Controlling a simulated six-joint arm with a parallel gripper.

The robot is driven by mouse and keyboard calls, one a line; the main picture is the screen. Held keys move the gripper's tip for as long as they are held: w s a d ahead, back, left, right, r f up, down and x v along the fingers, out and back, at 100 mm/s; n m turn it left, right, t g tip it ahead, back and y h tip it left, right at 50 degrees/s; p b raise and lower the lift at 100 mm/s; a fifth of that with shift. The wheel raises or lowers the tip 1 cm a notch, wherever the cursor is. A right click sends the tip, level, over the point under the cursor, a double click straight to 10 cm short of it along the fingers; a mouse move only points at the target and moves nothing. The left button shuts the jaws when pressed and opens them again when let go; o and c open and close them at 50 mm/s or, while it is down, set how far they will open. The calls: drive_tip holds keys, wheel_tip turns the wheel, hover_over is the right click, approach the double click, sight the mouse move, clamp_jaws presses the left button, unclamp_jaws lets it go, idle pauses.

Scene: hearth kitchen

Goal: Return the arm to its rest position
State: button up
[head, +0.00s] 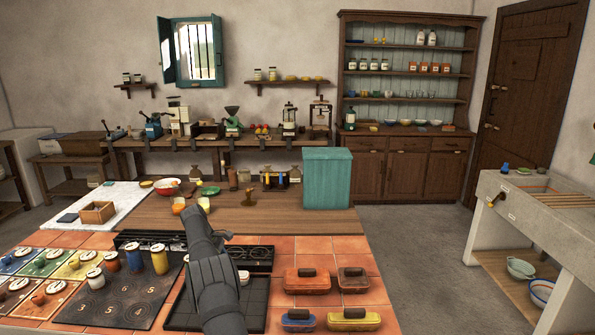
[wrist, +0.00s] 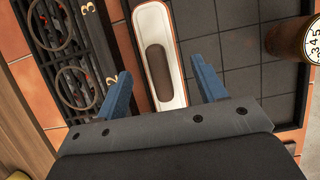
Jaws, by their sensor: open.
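My gripper (wrist: 163,85) shows in the wrist view with its two blue fingers spread apart and nothing held. A long white piece (wrist: 166,25) with a red edge and a dark brown oval in its middle lies below, between the lines of the fingers. I cannot tell how far below it is. In the head view my dark arm rises from the bottom middle over the tiled counter, and its fingers cannot be made out there.
A dark gridded tray (head: 185,316) lies beneath my arm, and a black ring rack (wrist: 62,40) is beside it. Lidded dishes (head: 307,281) stand right of the arm. Jars (head: 134,258) stand left on a numbered board (head: 120,303). A teal box (head: 327,178) stands behind.

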drive_tip(key=v, duration=0.5)
drive_tip(key=shift+a+r, duration=0.15)
drive_tip(key=shift+r, duration=0.1)
drive_tip(key=shift+x, duration=1.05)
drive_tip(key=x, duration=0.6)
drive_tip(key=r, duration=0.5)
drive_tip(key=shift+d+r, duration=0.15)
drive_tip(key=shift+d, duration=0.05)
drive_tip(key=s+d+r, duration=0.2)
drive_tip(key=d+r, duration=0.4)
drive_tip(key=d, duration=0.4)
drive_tip(key=s+d, duration=0.8)
drive_tip(key=d, duration=0.6)
drive_tip(key=s+d, duration=0.7)
drive_tip(key=d, duration=0.6)
drive_tip(key=w+a+f, duration=0.4)
drive_tip(key=a+f, duration=0.2)
drive_tip(key=a, duration=0.1)
drive_tip(key=shift+w+a, duration=0.25)
drive_tip(key=shift+w, duration=0.05)
